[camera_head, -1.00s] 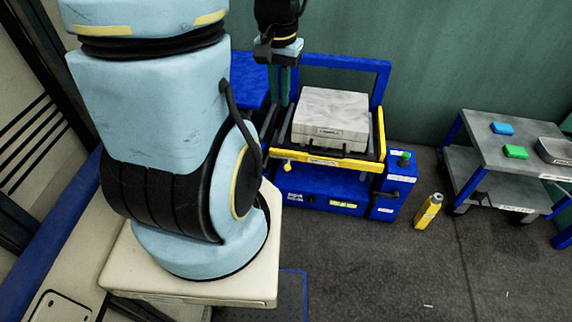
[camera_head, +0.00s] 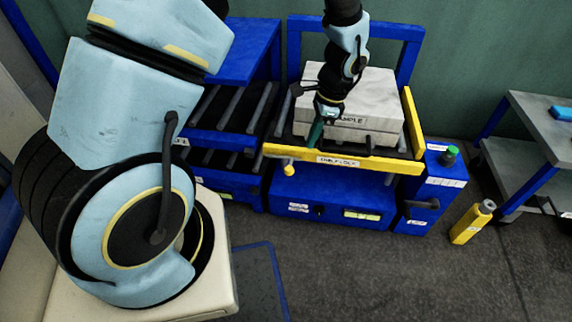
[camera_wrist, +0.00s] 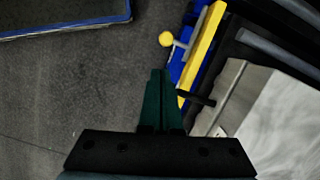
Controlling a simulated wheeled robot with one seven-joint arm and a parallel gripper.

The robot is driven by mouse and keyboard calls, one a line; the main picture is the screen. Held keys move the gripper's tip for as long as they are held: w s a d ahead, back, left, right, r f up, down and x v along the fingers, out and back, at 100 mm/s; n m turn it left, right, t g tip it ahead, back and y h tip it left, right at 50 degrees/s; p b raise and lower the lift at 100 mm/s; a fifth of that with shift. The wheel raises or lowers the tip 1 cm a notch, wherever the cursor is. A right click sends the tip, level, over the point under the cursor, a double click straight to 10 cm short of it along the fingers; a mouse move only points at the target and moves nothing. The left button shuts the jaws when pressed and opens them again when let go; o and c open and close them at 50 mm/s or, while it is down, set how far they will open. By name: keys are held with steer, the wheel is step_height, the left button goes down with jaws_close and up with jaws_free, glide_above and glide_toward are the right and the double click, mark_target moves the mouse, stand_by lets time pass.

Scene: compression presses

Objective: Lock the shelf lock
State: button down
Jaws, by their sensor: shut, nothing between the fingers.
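The shelf lock shows as a yellow bar (camera_head: 375,164) with a label along the front of the blue press. A yellow round knob (camera_head: 289,169) sticks out below its left part; the knob also shows in the wrist view (camera_wrist: 166,39) on a grey stem. My gripper (camera_head: 314,138) is over the front of the press, left of the sample block's front face and just behind the bar. In the wrist view its green fingers (camera_wrist: 158,75) are shut and empty, with the knob beyond the tips and the yellow bar (camera_wrist: 202,45) to the right.
A pale sample block (camera_head: 370,100) with a front handle sits on the press shelf. A blue roller rack (camera_head: 240,70) stands to the left. A yellow bottle (camera_head: 472,222) and a grey cart (camera_head: 530,125) are at the right. The floor in front is clear.

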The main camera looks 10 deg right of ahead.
mark_target(289, 170)
steer(key=shift+w+d+f+m, duration=0.15)
steer(key=shift+w+f+m, duration=0.1)
steer(key=shift+f, duration=0.3)
steer(key=shift+w+d+f+m, duration=0.15)
steer(key=shift+w+f, duration=0.05)
steer(key=shift+f, duration=0.35)
steer(key=b+x, duration=0.3)
steer(key=x, duration=0.7)
steer(key=a, duration=0.1)
steer(key=w+a+p, duration=0.1)
steer(key=a, duration=0.1)
steer(key=w+a+p, duration=0.1)
steer(key=shift+a+r, duration=0.15)
steer(key=shift+a, duration=0.25)
